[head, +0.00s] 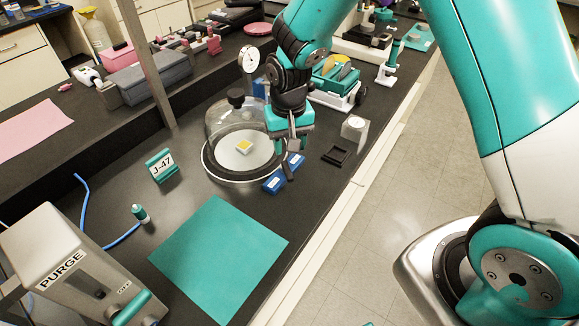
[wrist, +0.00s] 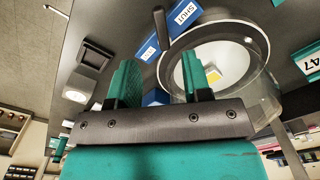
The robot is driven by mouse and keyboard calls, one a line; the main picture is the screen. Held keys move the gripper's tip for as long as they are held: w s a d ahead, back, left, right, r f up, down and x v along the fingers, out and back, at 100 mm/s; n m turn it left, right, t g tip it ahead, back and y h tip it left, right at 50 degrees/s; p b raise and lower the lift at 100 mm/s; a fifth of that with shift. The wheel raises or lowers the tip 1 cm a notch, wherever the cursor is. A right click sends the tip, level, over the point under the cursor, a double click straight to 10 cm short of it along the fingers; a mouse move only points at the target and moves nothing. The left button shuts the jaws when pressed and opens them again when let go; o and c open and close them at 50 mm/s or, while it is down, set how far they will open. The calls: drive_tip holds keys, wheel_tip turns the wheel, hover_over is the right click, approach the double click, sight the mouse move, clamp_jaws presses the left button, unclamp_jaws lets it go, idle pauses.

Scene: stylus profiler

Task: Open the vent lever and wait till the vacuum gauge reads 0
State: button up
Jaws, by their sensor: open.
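The vent lever (head: 287,169) is a dark bar between two blue label plates (head: 272,183) at the front right of the bell jar (head: 222,122). In the wrist view the lever (wrist: 161,28) lies just beyond my fingertips, near a blue plate reading SHUT (wrist: 183,15). My gripper (wrist: 160,76) is open, its two teal fingers apart with nothing seen between them. In the head view my gripper (head: 291,132) hangs over the plates, partly hiding the jar's right side. The round white vacuum gauge (head: 249,58) stands behind the jar; its reading is too small to tell.
A yellow sample (head: 244,147) sits under the glass jar. A black frame (head: 337,152) and small grey block (head: 355,130) lie right of the lever.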

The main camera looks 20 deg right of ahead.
sight(289, 173)
wheel_tip(289, 173, down, 10)
drive_tip(key=shift+r+p, duration=0.1)
drive_tip(key=shift+p, duration=1)
drive_tip(key=shift+c, duration=0.3)
clamp_jaws()
